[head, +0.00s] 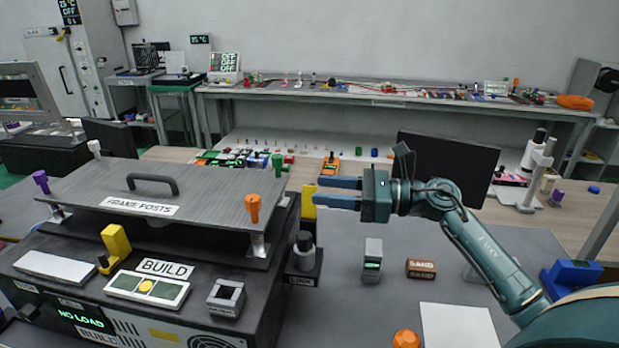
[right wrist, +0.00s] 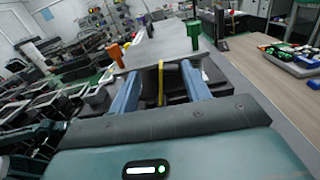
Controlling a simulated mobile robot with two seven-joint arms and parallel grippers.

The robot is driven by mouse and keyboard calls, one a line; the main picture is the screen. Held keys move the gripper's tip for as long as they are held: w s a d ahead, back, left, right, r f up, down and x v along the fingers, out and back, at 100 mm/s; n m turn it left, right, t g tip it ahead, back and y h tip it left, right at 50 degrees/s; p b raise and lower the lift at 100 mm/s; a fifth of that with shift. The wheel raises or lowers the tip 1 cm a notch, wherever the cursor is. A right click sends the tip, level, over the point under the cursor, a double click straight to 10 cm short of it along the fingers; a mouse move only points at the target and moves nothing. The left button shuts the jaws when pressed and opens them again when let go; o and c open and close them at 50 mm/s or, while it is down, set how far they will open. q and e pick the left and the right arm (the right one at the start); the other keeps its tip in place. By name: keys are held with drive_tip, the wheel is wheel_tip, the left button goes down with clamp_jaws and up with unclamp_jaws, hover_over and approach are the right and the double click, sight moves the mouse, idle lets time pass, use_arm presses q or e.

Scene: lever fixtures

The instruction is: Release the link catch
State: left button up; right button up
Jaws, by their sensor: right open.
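My right gripper (head: 320,191) is open and empty, its two blue fingers pointing left. A yellow upright piece (head: 308,201) stands just beyond the fingertips at the right end of the dark fixture. In the right wrist view a narrow yellow strip (right wrist: 160,82) shows between the open fingers (right wrist: 159,74); I cannot tell whether it touches them. A black knob on a small block (head: 304,254), with a label that seems to read LINK (head: 303,281), is at the fixture's right side, below the gripper. Which of these is the catch is not certain. My left gripper is out of view.
The fixture has a grey plate labelled FRAME POSTS (head: 140,206) with a black handle, and orange (head: 252,208) and purple (head: 41,181) posts. A BUILD panel (head: 148,287) is in front. A grey block (head: 372,260) and brown block (head: 421,268) stand right on the table.

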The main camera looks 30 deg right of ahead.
sight(309, 186)
drive_tip(key=p+x, duration=0.1)
drive_tip(key=x, duration=0.2)
drive_tip(key=shift+w+a, duration=0.15)
drive_tip(key=shift+a, duration=0.05)
drive_tip(key=shift+w+a, duration=0.15)
drive_tip(key=shift+a, duration=0.05)
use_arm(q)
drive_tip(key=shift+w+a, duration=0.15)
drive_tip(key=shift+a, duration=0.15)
use_arm(e)
drive_tip(key=shift+c, duration=0.2)
